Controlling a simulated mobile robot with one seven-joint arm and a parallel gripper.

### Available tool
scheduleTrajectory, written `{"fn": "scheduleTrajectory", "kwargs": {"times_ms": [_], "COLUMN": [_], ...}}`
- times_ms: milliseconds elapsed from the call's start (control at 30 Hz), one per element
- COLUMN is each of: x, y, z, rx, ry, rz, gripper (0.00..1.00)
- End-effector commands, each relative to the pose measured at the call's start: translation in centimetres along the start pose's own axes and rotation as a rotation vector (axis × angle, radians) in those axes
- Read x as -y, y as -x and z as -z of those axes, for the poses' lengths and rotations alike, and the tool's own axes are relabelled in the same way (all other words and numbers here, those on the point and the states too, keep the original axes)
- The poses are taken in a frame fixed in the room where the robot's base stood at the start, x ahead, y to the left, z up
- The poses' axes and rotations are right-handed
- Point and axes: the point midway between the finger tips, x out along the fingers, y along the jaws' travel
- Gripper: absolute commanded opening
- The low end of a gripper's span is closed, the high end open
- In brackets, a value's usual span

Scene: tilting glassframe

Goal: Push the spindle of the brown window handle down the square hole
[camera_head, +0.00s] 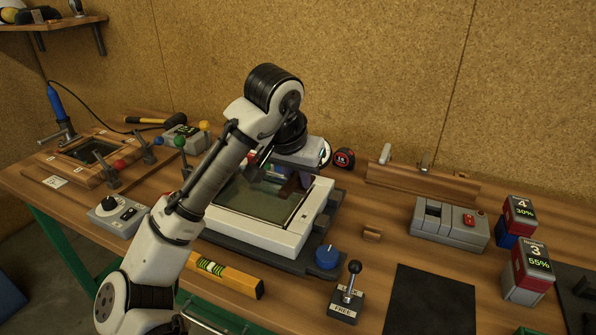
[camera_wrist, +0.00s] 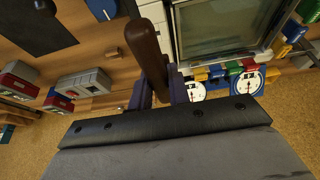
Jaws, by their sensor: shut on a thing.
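My gripper (camera_head: 272,168) is over the far part of the glass-panelled white frame (camera_head: 309,212). It is shut on the brown window handle (camera_head: 288,187). In the wrist view the handle (camera_wrist: 146,46) rises from between the dark fingers (camera_wrist: 163,88), its grip pointing up the picture. The white frame (camera_wrist: 214,5) with its glass shows to the right of the handle there. The spindle and the square hole cannot be made out. I cannot tell whether the handle touches the frame.
The frame sits on a dark base with a blue knob (camera_head: 327,257). A yellow level (camera_head: 228,276) and a lever box (camera_head: 346,298) stand in front. A tape measure (camera_head: 344,159) and wooden rail (camera_head: 425,184) are behind. A black mat (camera_head: 430,302) is clear at right.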

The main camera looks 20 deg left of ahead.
Motion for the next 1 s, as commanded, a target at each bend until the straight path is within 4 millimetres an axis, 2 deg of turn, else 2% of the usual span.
{"fn": "scheduleTrajectory", "kwargs": {"times_ms": [100,400,1000], "x": [0.0,0.0,0.0], "y": [-1.5,-3.4,-3.8], "z": [-0.6,-1.4,-1.6], "rx": [-0.001,-0.002,-0.002], "ry": [0.000,0.000,-0.001], "rz": [0.000,0.000,0.000], "gripper": [0.00,0.00,0.00]}}
